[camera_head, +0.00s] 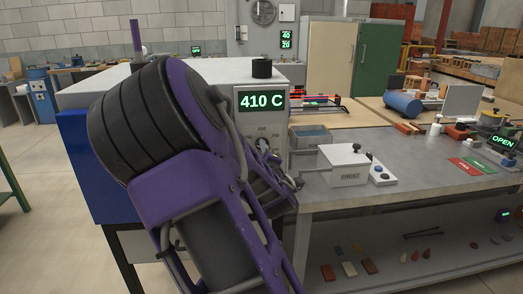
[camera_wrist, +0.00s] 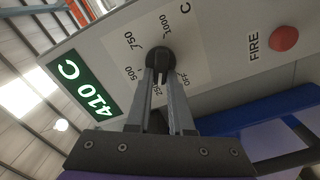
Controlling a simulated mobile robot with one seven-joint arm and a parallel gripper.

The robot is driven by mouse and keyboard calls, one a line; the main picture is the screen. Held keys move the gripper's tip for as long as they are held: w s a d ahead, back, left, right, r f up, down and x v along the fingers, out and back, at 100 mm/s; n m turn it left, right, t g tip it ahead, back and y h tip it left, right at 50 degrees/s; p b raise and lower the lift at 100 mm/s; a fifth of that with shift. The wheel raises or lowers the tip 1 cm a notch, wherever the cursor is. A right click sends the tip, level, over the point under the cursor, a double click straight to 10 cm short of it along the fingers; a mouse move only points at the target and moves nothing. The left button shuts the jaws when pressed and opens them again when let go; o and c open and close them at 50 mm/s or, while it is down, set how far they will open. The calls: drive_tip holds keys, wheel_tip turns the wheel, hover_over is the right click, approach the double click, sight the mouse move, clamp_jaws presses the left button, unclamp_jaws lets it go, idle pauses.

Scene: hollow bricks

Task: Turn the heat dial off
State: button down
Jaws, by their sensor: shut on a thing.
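The heat dial (camera_wrist: 157,60) is a dark round knob on the pale front panel of a furnace-like box. In the wrist view, the marks 1000, 750, 500, 250 and OFF ring it. My gripper (camera_wrist: 160,72) has both fingers closed on the knob from the side of the 250 and OFF marks. The fingers partly cover the knob, so I cannot tell where its pointer stands. The green display (camera_wrist: 82,88) beside it reads 410 C.
A red FIRE button (camera_wrist: 284,38) sits on the same panel, to the dial's right in the wrist view. A small black cylinder (camera_head: 262,68) stands on top of the box. A white lidded box (camera_head: 350,162) stands on the grey bench (camera_head: 420,185) to the right.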

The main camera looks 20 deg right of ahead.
drive_tip(key=n, duration=1.1)
drive_tip(key=shift+f+n, duration=0.3)
drive_tip(key=shift+f, duration=0.1)
idle(0.3)
drive_tip(key=c, duration=0.8)
unclamp_jaws()
drive_tip(key=shift+d, duration=0.1)
drive_tip(key=shift+f, duration=0.15)
